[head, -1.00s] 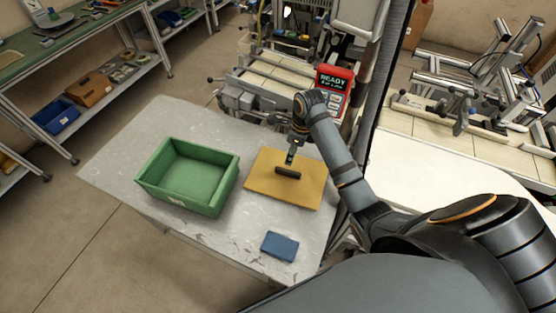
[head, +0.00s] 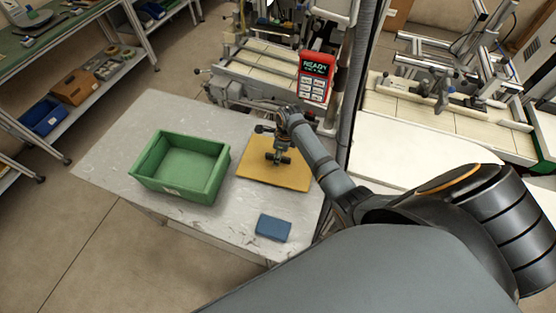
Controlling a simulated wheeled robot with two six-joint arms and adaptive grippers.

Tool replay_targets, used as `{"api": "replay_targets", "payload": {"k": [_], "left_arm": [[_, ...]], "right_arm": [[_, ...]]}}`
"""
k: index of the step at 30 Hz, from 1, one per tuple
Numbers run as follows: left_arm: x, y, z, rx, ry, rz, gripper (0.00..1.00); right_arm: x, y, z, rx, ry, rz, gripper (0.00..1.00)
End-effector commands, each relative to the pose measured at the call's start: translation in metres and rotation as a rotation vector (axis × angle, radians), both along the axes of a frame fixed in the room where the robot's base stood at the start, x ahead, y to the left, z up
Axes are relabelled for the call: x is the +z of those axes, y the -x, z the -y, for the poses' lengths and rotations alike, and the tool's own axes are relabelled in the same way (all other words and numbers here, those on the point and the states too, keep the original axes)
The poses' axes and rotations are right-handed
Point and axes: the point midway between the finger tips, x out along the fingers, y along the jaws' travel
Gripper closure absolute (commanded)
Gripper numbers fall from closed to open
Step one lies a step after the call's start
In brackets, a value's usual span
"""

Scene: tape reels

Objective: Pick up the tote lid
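The tote lid (head: 292,179) is a flat yellow-orange board with a dark bar handle (head: 286,160) on top. It lies on the grey table, right of the open green tote (head: 181,166), which looks empty. My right arm reaches in from the right. Its gripper (head: 279,157) points down at the lid's handle and partly hides it. The fingers are small and dark against the handle, so I cannot see whether they are open or closed on it. My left gripper is out of view.
A small blue box (head: 273,227) lies on the table (head: 118,160) near its front edge. A red device reading READY (head: 316,77) stands behind the table by the machine. The table's left part is clear.

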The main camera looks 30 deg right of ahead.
Motion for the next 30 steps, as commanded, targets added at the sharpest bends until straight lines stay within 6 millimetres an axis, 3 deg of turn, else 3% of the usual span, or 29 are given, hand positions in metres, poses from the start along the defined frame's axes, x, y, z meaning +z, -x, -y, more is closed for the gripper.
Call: {"api": "replay_targets", "payload": {"k": [3, 6, 17, 26, 30], "left_arm": [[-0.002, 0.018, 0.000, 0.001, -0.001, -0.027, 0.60], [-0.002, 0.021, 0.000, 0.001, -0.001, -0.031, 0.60], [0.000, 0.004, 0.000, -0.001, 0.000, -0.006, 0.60], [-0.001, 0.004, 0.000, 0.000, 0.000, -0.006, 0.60], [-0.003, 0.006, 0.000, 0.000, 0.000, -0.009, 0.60]], "right_arm": [[-0.002, -0.001, 0.000, 0.001, 0.001, 0.001, 0.55], [-0.002, -0.001, 0.000, 0.001, 0.001, 0.001, 0.55], [-0.002, -0.001, 0.000, 0.001, 0.000, 0.002, 1.00], [-0.001, -0.001, 0.000, 0.001, 0.000, 0.002, 1.00], [0.011, -0.002, 0.000, 0.000, 0.001, 0.005, 1.00]]}}
